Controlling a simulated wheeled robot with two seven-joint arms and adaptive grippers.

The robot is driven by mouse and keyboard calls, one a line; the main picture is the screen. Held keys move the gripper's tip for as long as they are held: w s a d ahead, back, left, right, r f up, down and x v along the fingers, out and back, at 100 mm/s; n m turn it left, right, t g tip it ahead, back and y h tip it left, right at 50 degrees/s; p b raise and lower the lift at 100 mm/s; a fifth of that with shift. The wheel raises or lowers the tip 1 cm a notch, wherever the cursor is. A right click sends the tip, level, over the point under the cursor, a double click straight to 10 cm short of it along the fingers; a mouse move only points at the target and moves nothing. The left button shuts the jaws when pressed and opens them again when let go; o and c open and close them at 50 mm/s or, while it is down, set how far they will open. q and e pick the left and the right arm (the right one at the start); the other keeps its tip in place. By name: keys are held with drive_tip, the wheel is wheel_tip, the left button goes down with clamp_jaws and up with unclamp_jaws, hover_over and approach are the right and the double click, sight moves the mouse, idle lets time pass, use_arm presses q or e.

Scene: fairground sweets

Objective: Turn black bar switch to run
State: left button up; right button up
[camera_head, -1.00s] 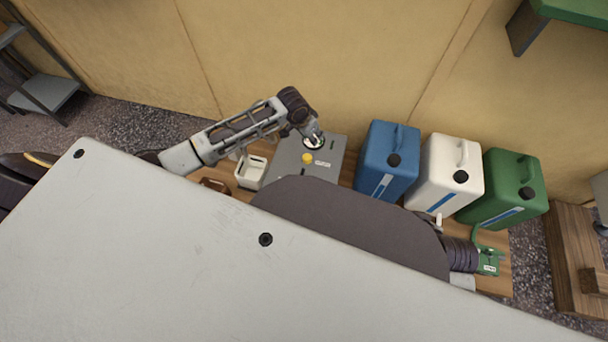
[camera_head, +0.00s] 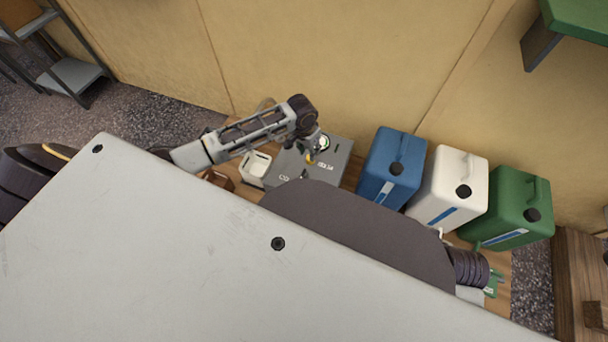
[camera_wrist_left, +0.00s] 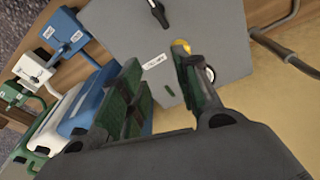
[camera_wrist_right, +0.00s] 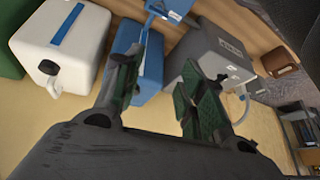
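A grey control box (camera_head: 335,150) stands by the wall, with a yellow knob (camera_wrist_left: 181,46) and a black bar switch (camera_wrist_left: 158,12) on its face. The bar sits at a slant near the top edge of the left wrist view; its position marks are unreadable. My left gripper (camera_wrist_left: 163,82) is open and empty over the box, one finger beside the yellow knob and apart from the bar switch. In the head view, the left gripper (camera_head: 316,153) hides part of the box top. My right gripper (camera_wrist_right: 160,82) is open and empty; my own body hides it in the head view.
Blue (camera_head: 388,170), white (camera_head: 447,190) and green (camera_head: 512,210) jugs stand right of the box. A small white container (camera_head: 254,168) and a brown one (camera_head: 217,179) are left of it. The wall (camera_head: 350,60) rises close behind.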

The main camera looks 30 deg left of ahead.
sight(302, 175)
use_arm(q)
drive_tip(key=s+n, duration=0.1)
drive_tip(key=s+a+n+g, duration=0.1)
drive_tip(key=s+n, duration=0.1)
drive_tip(key=shift+a+f+g+y, duration=0.2)
drive_tip(key=shift+a+g+y, duration=0.1)
drive_tip(key=shift+y, duration=0.1)
use_arm(e)
drive_tip(key=shift+s+d+f+g+h, duration=0.15)
drive_tip(key=shift+s+d+f+g, duration=0.2)
drive_tip(key=shift+s, duration=0.25)
drive_tip(key=shift+s+d+f+g+h, duration=0.15)
drive_tip(key=shift+s+d+f+g, duration=0.15)
drive_tip(key=shift+s, duration=0.25)
use_arm(q)
drive_tip(key=shift+d, duration=0.1)
use_arm(e)
drive_tip(key=shift+r, duration=0.1)
use_arm(q)
drive_tip(key=shift+f, duration=0.1)
use_arm(e)
drive_tip(key=shift+a, duration=0.1)
